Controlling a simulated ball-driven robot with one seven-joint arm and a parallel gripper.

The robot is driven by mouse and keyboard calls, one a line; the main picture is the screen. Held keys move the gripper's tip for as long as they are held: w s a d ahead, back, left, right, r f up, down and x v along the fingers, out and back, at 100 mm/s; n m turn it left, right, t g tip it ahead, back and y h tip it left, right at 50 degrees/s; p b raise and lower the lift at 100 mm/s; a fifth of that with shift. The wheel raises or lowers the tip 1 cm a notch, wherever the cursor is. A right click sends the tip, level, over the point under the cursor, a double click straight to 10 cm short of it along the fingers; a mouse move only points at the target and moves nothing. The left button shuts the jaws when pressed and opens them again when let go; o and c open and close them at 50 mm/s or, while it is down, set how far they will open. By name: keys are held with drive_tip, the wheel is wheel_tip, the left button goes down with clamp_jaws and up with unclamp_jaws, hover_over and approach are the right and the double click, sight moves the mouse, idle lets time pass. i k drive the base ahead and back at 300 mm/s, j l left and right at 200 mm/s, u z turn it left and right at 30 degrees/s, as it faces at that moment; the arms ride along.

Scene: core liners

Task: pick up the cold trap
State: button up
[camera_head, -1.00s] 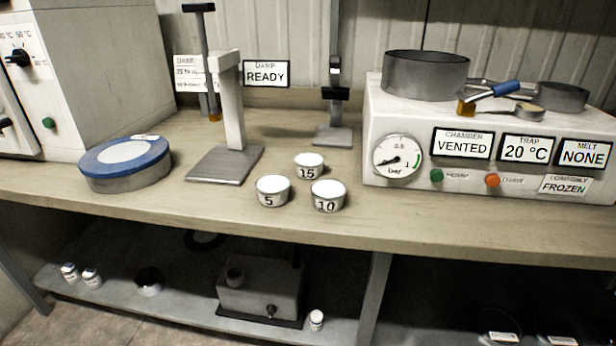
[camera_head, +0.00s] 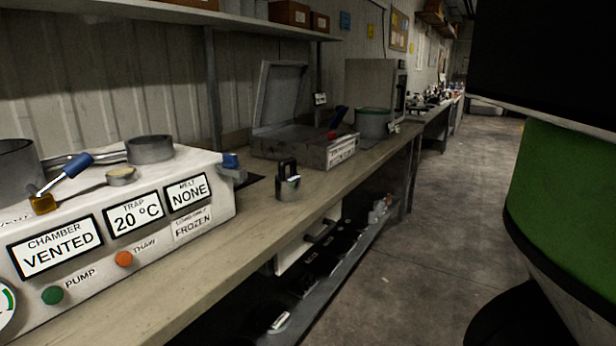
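A small grey metal cup with a black upright handle or clip (camera_head: 288,184) stands on the bench, to the right of the white machine. It may be the cold trap, but no label on it can be read. The white machine (camera_head: 130,215) has displays reading CHAMBER VENTED, TRAP 20 °C and MELT NONE. A blue fitting (camera_head: 231,161) sticks out at its right end. My gripper is not in view.
The wooden bench (camera_head: 262,235) runs away to the right, with bare room around the grey cup. An open-lidded metal box (camera_head: 300,140) stands behind it. A low shelf (camera_head: 318,308) holds dark items. Concrete floor (camera_head: 445,215) lies clear to the right.

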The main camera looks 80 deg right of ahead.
sight(287, 186)
drive_tip(key=z, duration=1.5)
